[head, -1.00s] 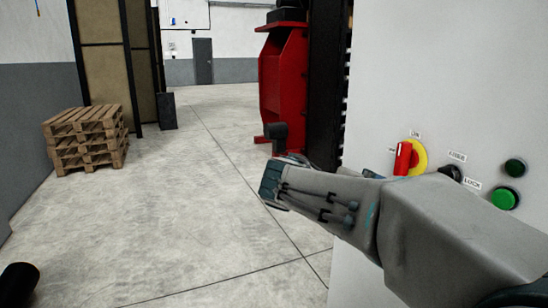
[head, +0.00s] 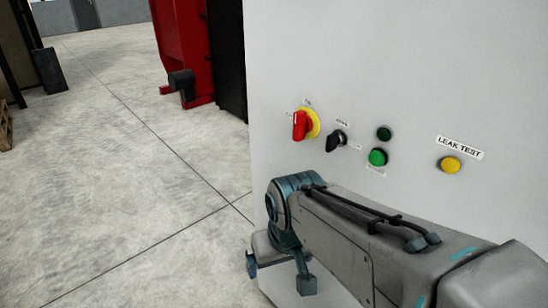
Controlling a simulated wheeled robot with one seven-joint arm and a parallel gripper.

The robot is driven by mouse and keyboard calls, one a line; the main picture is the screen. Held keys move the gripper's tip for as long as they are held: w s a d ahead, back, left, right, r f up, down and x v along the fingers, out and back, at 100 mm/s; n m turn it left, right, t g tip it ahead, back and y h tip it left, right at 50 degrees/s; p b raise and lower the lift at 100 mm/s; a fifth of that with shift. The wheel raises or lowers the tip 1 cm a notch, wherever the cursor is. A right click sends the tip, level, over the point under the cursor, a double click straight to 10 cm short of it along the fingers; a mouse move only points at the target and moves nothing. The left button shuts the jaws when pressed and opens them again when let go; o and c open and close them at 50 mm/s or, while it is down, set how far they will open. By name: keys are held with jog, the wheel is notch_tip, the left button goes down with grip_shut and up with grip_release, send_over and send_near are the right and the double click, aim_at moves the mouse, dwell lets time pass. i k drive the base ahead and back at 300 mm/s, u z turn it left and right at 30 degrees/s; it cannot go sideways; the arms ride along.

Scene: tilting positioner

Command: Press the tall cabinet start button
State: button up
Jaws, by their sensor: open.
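The tall light-grey cabinet (head: 410,70) fills the right half of the head view. On its face is a bright green button (head: 378,157) with a small label below it that is too small to read. A dark green round lamp or button (head: 384,133) sits just above it. My gripper (head: 279,273) is open and empty, pointing down in front of the cabinet's lower part. It is below and to the left of the green button, and does not touch it. My forearm hides part of the cabinet below the buttons.
A red rotary switch (head: 300,125) on a yellow plate and a black selector knob (head: 336,140) are left of the green button. A yellow button (head: 451,165) labelled LEAK TEST is to its right. A red machine frame (head: 182,50) stands behind. The floor (head: 110,160) at left is clear.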

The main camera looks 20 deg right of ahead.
aim_at(376, 159)
jog(key=z, duration=0.95)
